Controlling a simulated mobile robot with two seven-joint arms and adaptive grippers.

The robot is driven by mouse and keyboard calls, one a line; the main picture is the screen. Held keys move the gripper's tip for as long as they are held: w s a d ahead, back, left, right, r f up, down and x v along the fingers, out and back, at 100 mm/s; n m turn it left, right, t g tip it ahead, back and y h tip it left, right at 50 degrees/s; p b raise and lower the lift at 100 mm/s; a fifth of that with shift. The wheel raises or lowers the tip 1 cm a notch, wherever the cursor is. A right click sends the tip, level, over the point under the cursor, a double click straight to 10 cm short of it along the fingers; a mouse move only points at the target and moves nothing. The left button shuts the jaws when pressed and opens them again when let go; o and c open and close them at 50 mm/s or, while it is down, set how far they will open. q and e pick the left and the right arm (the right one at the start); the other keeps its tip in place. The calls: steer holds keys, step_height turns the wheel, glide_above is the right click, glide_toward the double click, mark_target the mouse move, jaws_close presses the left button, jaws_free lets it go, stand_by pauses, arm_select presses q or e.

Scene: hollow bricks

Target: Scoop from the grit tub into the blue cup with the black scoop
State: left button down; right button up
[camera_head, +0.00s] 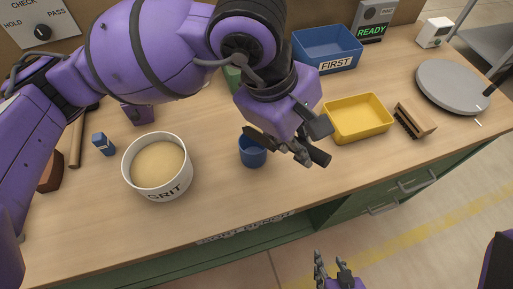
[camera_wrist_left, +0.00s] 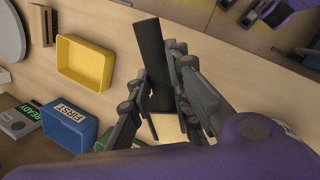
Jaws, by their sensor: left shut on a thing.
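The black scoop (camera_head: 319,156) is held by my left gripper (camera_head: 301,150) above the bench. Its dark head end lies over the rim of the blue cup (camera_head: 253,156). In the left wrist view the scoop's dark handle (camera_wrist_left: 152,60) runs between the fingers of the left gripper (camera_wrist_left: 160,100). What the scoop's bowl holds is hidden. The white grit tub (camera_head: 157,190), labelled GRIT, stands left of the cup with tan grit (camera_head: 157,163) inside. The cup's inside is mostly hidden. My right gripper (camera_head: 334,270) is open and empty, low in front of the bench.
A yellow tray (camera_head: 358,131) and a blue FIRST bin (camera_head: 327,66) stand right of the cup. A brush (camera_head: 415,119) and grey disc (camera_head: 453,87) are farther right. A small blue box (camera_head: 103,144) is beside the tub. The bench front between tub and cup is clear.

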steer(key=shift+s+f, duration=0.1)
steer(key=shift+s, duration=0.05)
arm_select(q)
steer(key=shift+w+a+f+g+h+b, duration=0.2)
steer(key=shift+w+g+h+b, duration=0.15)
steer(key=shift+b, duration=0.25)
steer(key=shift+a+h, duration=0.15)
steer(key=shift+h, duration=0.2)
steer(key=shift+r+g+b, duration=0.15)
steer(key=shift+g+b, duration=0.1)
steer(key=shift+b, duration=0.05)
arm_select(e)
steer(key=s+f, duration=0.2)
steer(key=shift+s+d+f+g, duration=0.1)
steer(key=shift+s+f+g, duration=0.15)
steer(key=shift+f+g, duration=0.15)
steer(key=shift+w, duration=0.15)
